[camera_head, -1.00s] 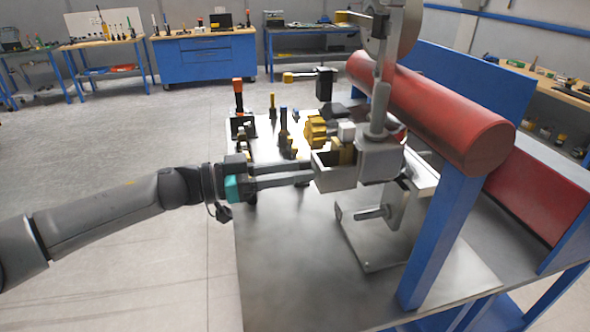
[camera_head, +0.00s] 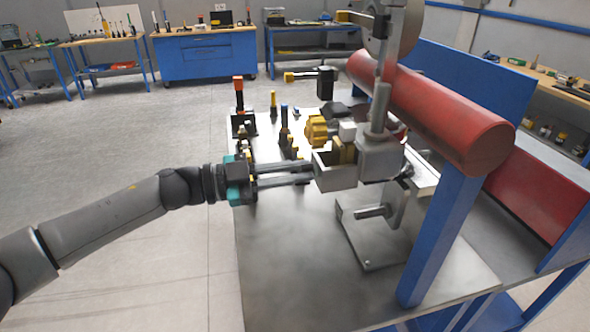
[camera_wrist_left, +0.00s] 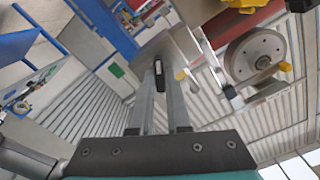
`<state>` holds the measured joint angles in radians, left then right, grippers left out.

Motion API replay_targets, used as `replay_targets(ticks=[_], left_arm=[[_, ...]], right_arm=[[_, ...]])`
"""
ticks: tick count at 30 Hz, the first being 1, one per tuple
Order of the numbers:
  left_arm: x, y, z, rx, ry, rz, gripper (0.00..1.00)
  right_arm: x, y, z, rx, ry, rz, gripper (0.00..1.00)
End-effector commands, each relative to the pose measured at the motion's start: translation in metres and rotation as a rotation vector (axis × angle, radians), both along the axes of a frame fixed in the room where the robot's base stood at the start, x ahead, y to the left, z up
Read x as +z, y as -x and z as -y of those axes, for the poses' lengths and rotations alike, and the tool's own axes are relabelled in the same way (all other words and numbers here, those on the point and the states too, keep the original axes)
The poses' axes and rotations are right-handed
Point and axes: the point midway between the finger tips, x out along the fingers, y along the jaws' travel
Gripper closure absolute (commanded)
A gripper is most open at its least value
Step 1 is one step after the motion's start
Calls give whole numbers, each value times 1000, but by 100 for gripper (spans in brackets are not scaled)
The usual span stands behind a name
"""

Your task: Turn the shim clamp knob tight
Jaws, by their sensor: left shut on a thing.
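My left gripper (camera_head: 311,173) reaches in from the left, its two long grey fingers nearly level, with the tips at the near left side of a grey metal bracket (camera_head: 338,178). In the left wrist view the fingers (camera_wrist_left: 164,72) run close together, with a small dark piece (camera_wrist_left: 158,82) between them near the tips. The gripper is shut on this piece, which I take to be the shim clamp knob; its shape is mostly hidden by the fingers. My right gripper is not in view.
A yellow lobed part (camera_head: 316,130) sits just behind the bracket. A red tube (camera_head: 430,110) on a blue post (camera_head: 440,240) stands to the right. Upright tools (camera_head: 239,100) stand at the back of the metal table (camera_head: 290,270), whose front left is clear.

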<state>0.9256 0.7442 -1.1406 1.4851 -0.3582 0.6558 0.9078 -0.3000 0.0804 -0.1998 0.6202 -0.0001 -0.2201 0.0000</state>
Motion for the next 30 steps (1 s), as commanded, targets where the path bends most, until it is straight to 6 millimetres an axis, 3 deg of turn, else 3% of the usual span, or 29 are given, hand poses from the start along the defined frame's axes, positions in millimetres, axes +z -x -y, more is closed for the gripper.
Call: replay_targets(ticks=[30], left_arm=[[-3, 3, 2, -2, -230, 878, 100]], right_arm=[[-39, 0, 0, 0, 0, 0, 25]])
